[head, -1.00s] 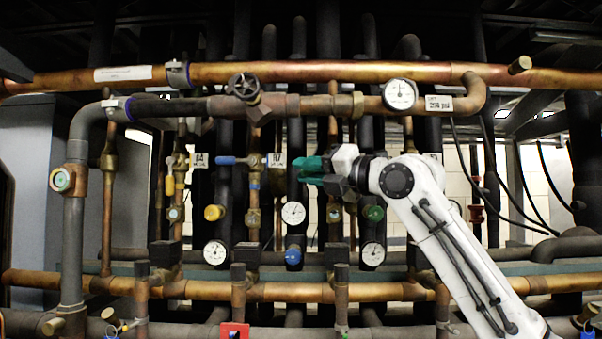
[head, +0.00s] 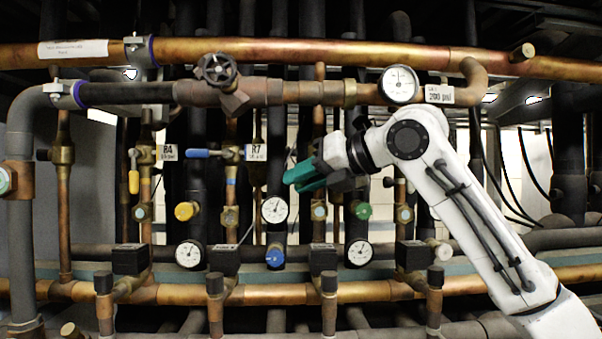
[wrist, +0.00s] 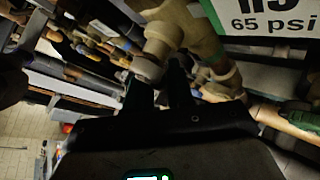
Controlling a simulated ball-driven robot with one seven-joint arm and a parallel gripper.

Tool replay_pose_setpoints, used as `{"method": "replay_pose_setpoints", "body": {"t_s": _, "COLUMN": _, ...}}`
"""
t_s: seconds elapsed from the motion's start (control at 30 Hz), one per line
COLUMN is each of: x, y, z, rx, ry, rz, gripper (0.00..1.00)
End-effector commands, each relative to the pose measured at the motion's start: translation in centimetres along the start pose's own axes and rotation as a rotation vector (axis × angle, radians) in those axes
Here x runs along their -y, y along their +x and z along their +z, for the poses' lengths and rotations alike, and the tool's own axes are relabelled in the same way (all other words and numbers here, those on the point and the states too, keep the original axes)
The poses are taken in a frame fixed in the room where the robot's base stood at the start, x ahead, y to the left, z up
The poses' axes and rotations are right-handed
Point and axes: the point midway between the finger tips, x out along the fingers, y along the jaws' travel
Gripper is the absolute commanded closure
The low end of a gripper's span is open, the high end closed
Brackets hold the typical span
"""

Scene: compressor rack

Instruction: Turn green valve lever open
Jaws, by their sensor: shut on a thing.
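My gripper (head: 296,178) has teal fingers, shut, reaching left and slightly down in front of the pipes in the head view. The green valve lever cannot be told apart from the teal fingers there, and the fingers and wrist cover the valve behind. In the wrist view my dark gripper fingers (wrist: 160,95) reach up to a brass valve fitting (wrist: 165,40). What lies between the jaws is mostly hidden in shadow. A white tag with a green edge (wrist: 270,22) reading "65 psi" is beside the fitting.
A yellow lever (head: 134,172) and a blue lever (head: 197,154) sit on valves to the left. A green knob (head: 363,210) and several gauges are below my gripper. A pressure gauge (head: 400,84) and copper pipe (head: 300,52) run above. Pipes crowd closely all around.

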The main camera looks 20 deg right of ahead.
Motion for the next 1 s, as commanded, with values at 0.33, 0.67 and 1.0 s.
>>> {"method": "replay_pose_setpoints", "body": {"t_s": 0.33, "x": 0.02, "y": -0.12, "z": 0.27, "rx": 0.005, "ry": -0.002, "rz": -0.002, "gripper": 1.0}}
{"method": "replay_pose_setpoints", "body": {"t_s": 0.67, "x": -0.01, "y": -0.07, "z": 0.18, "rx": 0.003, "ry": -0.002, "rz": -0.001, "gripper": 0.59}}
{"method": "replay_pose_setpoints", "body": {"t_s": 1.0, "x": -0.04, "y": 0.33, "z": -0.07, "rx": 0.037, "ry": 0.036, "rz": 0.037, "gripper": 0.59}}
